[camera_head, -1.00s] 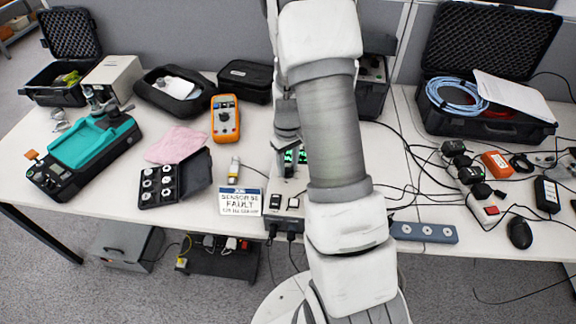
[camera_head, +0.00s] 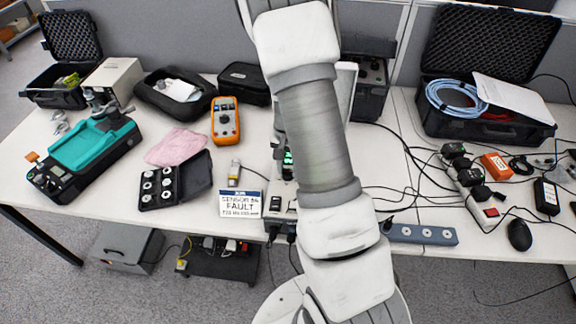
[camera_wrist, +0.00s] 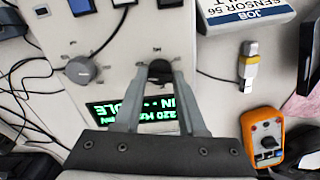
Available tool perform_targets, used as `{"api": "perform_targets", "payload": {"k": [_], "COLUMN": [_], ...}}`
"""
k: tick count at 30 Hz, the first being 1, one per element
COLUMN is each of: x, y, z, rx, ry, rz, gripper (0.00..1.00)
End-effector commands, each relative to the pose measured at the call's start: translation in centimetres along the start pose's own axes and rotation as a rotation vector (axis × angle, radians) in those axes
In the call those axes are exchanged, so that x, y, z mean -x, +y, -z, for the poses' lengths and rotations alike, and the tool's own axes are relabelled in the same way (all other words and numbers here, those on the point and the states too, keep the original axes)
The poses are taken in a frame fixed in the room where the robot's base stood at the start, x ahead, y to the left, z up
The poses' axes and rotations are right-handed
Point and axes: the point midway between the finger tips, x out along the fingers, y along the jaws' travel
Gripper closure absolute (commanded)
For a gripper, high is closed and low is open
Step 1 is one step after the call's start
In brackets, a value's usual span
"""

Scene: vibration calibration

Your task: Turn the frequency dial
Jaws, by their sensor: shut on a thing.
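A pale control box (camera_wrist: 110,35) fills much of the wrist view, with a green-lit display (camera_wrist: 130,115) partly covered by my fingers. A dark dial (camera_wrist: 159,70) sits on its panel between the fingertips of my gripper (camera_wrist: 160,78). My gripper is shut on this dial. A grey round knob (camera_wrist: 82,70) stands on the same panel to the left, apart from the fingers. The panel labels are too small to read surely. In the head view, the box (camera_head: 280,204) shows beside my arm, which hides much of it and the dial.
An orange multimeter (camera_head: 225,120), a pink cloth (camera_head: 176,148) and a black tray of round parts (camera_head: 160,187) lie farther left. Loose cables and a power strip (camera_head: 422,234) lie to the right.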

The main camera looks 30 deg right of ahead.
Motion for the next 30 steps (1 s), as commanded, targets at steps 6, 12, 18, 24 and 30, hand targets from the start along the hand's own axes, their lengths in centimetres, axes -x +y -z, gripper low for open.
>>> {"api": "perform_targets", "payload": {"k": [6,12,18,24,30], "x": [0.13,0.09,0.06,0.04,0.04], "y": [-0.03,-0.02,-0.02,-0.03,-0.03], "z": [0.05,0.05,0.05,0.05,0.05], "rx": [-0.153,-0.248,-0.296,-0.310,-0.310], "ry": [0.002,0.001,0.001,0.001,0.001], "rz": [0.000,0.000,0.001,0.001,0.001], "gripper": [1.00,1.00,1.00,1.00,1.00]}}
